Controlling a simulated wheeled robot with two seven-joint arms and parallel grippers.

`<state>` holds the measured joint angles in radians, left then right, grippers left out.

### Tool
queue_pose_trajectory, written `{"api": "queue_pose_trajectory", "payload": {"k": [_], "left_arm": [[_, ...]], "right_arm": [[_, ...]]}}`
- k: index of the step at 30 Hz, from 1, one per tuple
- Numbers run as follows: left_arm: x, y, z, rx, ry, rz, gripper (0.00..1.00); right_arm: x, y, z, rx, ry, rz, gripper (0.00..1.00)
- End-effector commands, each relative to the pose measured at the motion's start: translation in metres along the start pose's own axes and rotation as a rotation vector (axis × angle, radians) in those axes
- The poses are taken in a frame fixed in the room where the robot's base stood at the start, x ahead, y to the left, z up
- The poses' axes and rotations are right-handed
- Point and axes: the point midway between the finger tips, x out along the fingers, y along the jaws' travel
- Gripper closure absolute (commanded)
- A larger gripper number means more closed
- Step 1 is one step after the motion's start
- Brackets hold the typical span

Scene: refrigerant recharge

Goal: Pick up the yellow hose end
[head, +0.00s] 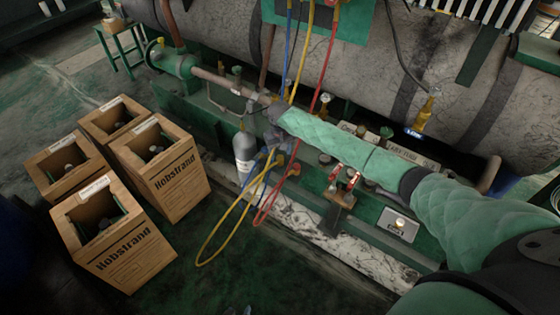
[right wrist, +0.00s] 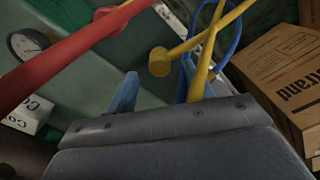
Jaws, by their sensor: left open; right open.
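The yellow hose (head: 222,222) hangs from above in the head view and loops low near the floor. In the right wrist view, a thick yellow piece that looks like the yellow hose end (right wrist: 159,62) shows beyond and between the fingers, apart from them as far as I can tell. My right gripper (right wrist: 156,88) is open, with blue fingers; a yellow hose stretch passes close by its right finger. In the head view this gripper (head: 271,157) is among the hanging hoses, partly hidden by my arm.
A red hose (head: 267,205) and a blue hose (head: 288,50) hang close to the yellow one. A grey cylinder (head: 244,150) stands beside them. Several cardboard boxes (head: 165,175) stand at left. The green machine frame (head: 210,125) lies behind; dark floor in front is clear.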

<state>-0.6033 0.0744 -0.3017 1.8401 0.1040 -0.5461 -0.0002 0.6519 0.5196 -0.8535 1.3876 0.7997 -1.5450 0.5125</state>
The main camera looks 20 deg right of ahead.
Motion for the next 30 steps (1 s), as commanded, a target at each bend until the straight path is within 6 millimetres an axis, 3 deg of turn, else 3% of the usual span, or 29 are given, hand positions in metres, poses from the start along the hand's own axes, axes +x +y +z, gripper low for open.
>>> {"api": "queue_pose_trajectory", "payload": {"k": [4,11,19,30], "left_arm": [[0.002,0.000,0.002,0.000,0.000,0.000,0.52],[0.001,0.000,0.003,-0.001,-0.001,0.001,0.52],[0.001,0.000,0.003,-0.001,-0.002,0.000,0.52],[0.001,0.000,0.000,0.000,0.000,0.000,0.52]], "right_arm": [[0.018,0.000,0.000,0.000,0.000,0.001,0.48],[0.020,0.000,0.000,-0.001,0.000,0.001,0.48],[0.020,0.000,0.000,-0.001,0.000,0.001,0.95],[0.011,0.000,0.000,-0.001,0.003,0.000,0.96]]}}
